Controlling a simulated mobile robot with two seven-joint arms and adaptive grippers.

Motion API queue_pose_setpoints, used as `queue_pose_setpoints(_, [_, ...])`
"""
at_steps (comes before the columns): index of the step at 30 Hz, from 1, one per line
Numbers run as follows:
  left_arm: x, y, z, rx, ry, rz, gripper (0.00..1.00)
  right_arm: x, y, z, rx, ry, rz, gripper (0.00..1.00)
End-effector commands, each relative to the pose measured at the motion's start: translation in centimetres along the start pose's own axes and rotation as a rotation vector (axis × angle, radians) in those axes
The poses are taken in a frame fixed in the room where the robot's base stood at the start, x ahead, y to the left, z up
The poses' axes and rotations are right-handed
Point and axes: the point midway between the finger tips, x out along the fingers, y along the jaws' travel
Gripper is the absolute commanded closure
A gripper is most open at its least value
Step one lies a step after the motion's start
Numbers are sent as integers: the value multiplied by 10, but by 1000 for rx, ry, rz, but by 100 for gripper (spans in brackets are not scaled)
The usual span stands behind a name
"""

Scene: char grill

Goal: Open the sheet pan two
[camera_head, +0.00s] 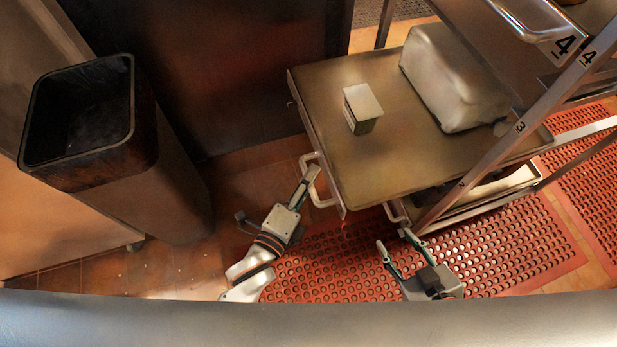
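A wide metal sheet pan (375,165) sticks far out of the rack toward the left, with a white handle (323,196) on its front edge. I cannot read which number it belongs to. My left gripper (307,178) is at this handle, with its fingertips touching or overlapping it. Its fingers line up in this view, so their gap is hidden. A lower pan (480,203) shows below, partly hidden by the upper one, with its own handle (396,212). My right gripper (395,242) is open and empty, just in front of that lower handle.
A small metal box (363,108) and a large pale block (452,78) sit on the extended pan. The rack's post (535,110) bears numbers 2, 3 and 4. A tall dark bin (140,150) stands at left. A red perforated mat (350,262) covers the floor.

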Motion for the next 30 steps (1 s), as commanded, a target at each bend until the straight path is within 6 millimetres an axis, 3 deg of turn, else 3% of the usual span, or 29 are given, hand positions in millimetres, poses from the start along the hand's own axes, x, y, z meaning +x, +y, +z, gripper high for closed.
queue_pose_setpoints(5, [0, 0, 0, 0, 0, 0, 72, 0, -1, 0, 0, -1, -2, 60])
queue_pose_setpoints(9, [0, 0, 0, 0, 0, 0, 100, -1, -2, 1, 0, -3, -3, 60])
queue_pose_setpoints(16, [-3, 0, 3, 2, 0, 0, 100, -2, -1, -2, 0, 1, -2, 60])
queue_pose_setpoints(23, [-27, 4, 29, 8, -2, -2, 100, -4, 5, -14, -7, 18, 9, 60])
queue_pose_setpoints(30, [-34, 10, 34, 1, 0, 1, 100, -7, -1, 11, 0, -26, 2, 60])
